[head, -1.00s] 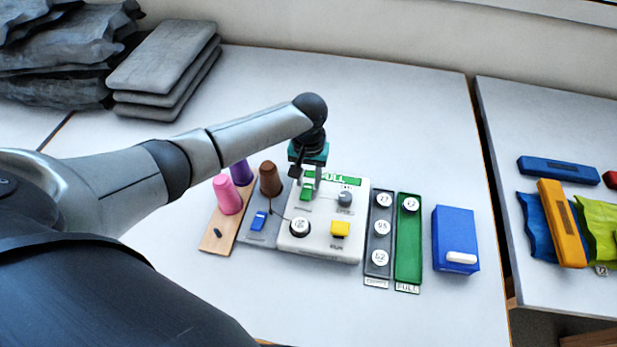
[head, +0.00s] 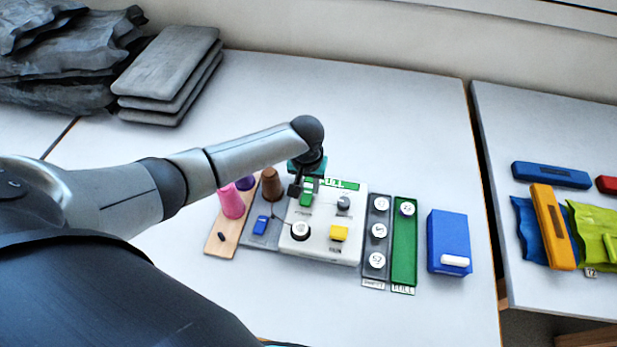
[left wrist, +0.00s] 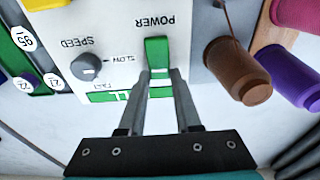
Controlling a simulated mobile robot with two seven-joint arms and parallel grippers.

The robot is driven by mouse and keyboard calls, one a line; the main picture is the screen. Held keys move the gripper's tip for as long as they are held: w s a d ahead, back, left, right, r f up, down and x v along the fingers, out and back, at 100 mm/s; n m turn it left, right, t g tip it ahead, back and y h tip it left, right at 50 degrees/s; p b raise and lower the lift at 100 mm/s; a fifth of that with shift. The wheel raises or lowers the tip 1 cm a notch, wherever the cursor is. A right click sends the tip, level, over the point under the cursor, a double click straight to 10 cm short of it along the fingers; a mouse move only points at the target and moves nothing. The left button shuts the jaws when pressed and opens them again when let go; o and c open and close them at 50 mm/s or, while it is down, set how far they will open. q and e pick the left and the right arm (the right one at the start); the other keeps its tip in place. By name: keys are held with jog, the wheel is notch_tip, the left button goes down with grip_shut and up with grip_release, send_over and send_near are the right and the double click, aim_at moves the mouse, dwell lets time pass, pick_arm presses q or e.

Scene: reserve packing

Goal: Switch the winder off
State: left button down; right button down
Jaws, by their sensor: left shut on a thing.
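The winder (head: 320,249) is a pale box with a green FULL sign. Its green POWER switch (head: 306,199) sits at the upper left of its top; it also shows in the left wrist view (left wrist: 157,52). My left gripper (head: 305,188) is over it, pointing down, with the fingers (left wrist: 161,77) close together on the switch's two sides. Which way the switch is set is hard to tell. A grey SPEED knob (head: 343,203), a yellow button (head: 339,233) and a round numbered bobbin (head: 300,231) are also on the winder. My right gripper is not in view.
A brown cone (head: 271,184) stands left of the winder, thread running to the bobbin; pink (head: 231,202) and purple cones are beyond it. A grey bobbin tray (head: 370,284), a green FULL tray (head: 404,250) and a blue box (head: 447,228) are on the right.

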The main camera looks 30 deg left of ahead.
pick_arm(q)
jog(key=t+p, duration=0.1)
jog(key=p, duration=0.1)
jog(key=shift+s+r+p, duration=0.3)
jog(key=shift+s+p, duration=0.05)
jog(key=shift+p, duration=0.05)
jog(key=shift+s+d+t+y+p, duration=0.15)
jog(key=shift+t+y+p, duration=0.35)
jog(key=shift+t+p, duration=0.85)
jog(key=shift+f, duration=0.1)
jog(key=c, duration=0.6)
grip_release()
jog(key=p+v, duration=0.3)
jog(key=v, duration=1.2)
jog(key=shift+p, duration=0.3)
jog(key=shift+s, duration=0.15)
